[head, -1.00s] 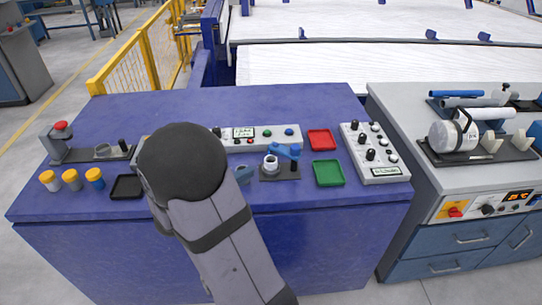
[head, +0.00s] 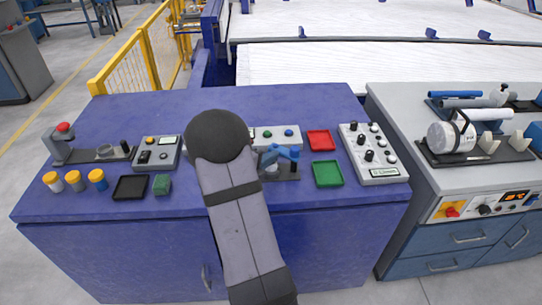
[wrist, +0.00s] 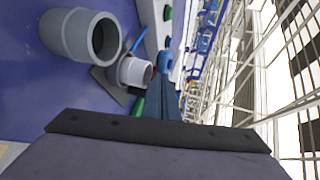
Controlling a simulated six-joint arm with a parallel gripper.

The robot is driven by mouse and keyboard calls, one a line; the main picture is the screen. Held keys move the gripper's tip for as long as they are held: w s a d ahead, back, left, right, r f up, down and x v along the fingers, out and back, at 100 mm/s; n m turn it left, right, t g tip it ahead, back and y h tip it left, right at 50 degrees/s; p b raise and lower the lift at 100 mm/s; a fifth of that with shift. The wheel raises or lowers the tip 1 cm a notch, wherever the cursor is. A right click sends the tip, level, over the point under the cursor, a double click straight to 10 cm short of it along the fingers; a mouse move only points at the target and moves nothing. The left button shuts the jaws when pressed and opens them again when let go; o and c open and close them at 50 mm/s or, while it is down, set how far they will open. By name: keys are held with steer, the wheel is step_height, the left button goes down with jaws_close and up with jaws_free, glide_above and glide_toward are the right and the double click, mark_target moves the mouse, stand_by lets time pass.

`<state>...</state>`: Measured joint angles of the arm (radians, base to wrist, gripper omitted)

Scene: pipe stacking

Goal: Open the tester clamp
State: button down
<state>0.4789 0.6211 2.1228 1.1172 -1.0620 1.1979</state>
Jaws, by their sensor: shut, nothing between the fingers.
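The tester clamp (head: 285,152) is blue with a lever and sits on a small dark base on the blue bench. A white pipe fitting stands at its left; it shows in the wrist view (wrist: 132,71). In the wrist view my gripper (wrist: 165,88) has its dark blue fingers together with nothing between them. The fingertips point toward the blue clamp part (wrist: 165,62), close to it; I cannot tell whether they touch. In the head view my arm hides most of the gripper. A larger grey pipe fitting (wrist: 82,36) stands nearby.

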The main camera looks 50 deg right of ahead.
mark_target(273, 149)
steer(key=shift+w+d, duration=0.1)
steer(key=shift+d, duration=0.05)
steer(key=shift+w+d+f+b, duration=0.2)
steer(key=shift+w+d+b, duration=0.3)
steer(key=shift+b, duration=0.5)
steer(key=shift+w+d+r+b, duration=0.15)
steer(key=shift+w+d+b, duration=0.35)
steer(key=shift+d+b, duration=0.1)
steer(key=shift+a, duration=0.15)
steer(key=w+a+r, duration=0.3)
steer(key=a, duration=1)
steer(key=shift+w+b, duration=0.2)
steer(key=shift+b, duration=0.1)
steer(key=shift+r, duration=0.1)
